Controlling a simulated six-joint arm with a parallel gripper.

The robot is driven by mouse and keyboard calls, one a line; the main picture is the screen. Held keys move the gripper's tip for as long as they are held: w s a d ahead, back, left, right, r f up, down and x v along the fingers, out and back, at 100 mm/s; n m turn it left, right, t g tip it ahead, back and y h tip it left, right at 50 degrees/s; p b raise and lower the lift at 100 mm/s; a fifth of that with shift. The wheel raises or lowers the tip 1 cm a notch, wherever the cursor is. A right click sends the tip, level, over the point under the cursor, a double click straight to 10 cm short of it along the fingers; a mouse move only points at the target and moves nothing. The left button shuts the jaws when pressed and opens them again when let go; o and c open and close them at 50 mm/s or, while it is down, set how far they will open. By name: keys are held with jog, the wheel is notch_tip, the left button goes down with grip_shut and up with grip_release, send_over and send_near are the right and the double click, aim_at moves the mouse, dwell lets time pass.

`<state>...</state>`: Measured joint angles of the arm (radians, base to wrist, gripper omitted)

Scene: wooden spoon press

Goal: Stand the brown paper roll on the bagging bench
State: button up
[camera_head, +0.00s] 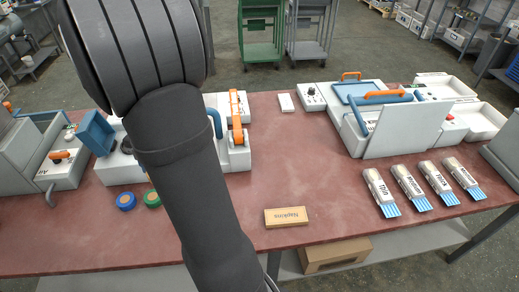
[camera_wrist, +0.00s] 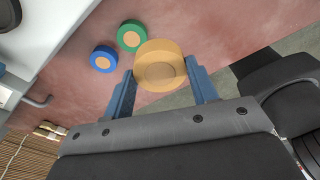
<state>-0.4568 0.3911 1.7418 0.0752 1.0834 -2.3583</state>
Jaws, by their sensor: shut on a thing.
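The brown paper roll (camera_wrist: 160,68), a tan disc-shaped roll, sits between the two blue fingers of my gripper (camera_wrist: 161,72) in the wrist view. The fingers are shut on its sides and its round end faces the camera. The red bench top (camera_head: 320,190) lies beyond the roll, with its edge close by on the right in the wrist view. I cannot tell whether the roll touches the bench. In the head view my dark arm hides the gripper and the roll. No label shows which surface is the bagging bench.
A blue roll (camera_wrist: 103,59) and a green roll (camera_wrist: 130,35) stand near the held roll. A napkins box (camera_head: 286,217) lies near the front edge. Several labelled packets (camera_head: 409,187) and a white machine (camera_head: 385,125) are on the right. The bench's middle is clear.

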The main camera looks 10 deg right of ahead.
jog(key=s+d+f+n, duration=0.2)
jog(key=s+n, duration=0.3)
jog(key=s, duration=0.1)
jog(key=s+a+f, duration=0.1)
jog(key=a+f, duration=0.1)
jog(key=a, duration=0.2)
jog(key=a+f, duration=0.2)
jog(key=a, duration=0.2)
jog(key=s+a+f, duration=0.1)
jog(key=a+f, duration=0.2)
jog(key=a, duration=0.1)
jog(key=shift+s+f, duration=0.1)
jog(key=shift+s, duration=0.25)
jog(key=shift+f, duration=2.05)
jog(key=shift+f, duration=0.15)
jog(key=o, duration=1)
jog(key=shift+c, duration=0.2)
notch_tip(320, 180, up, 12)
jog(key=w, duration=0.1)
jog(key=shift+w, duration=0.25)
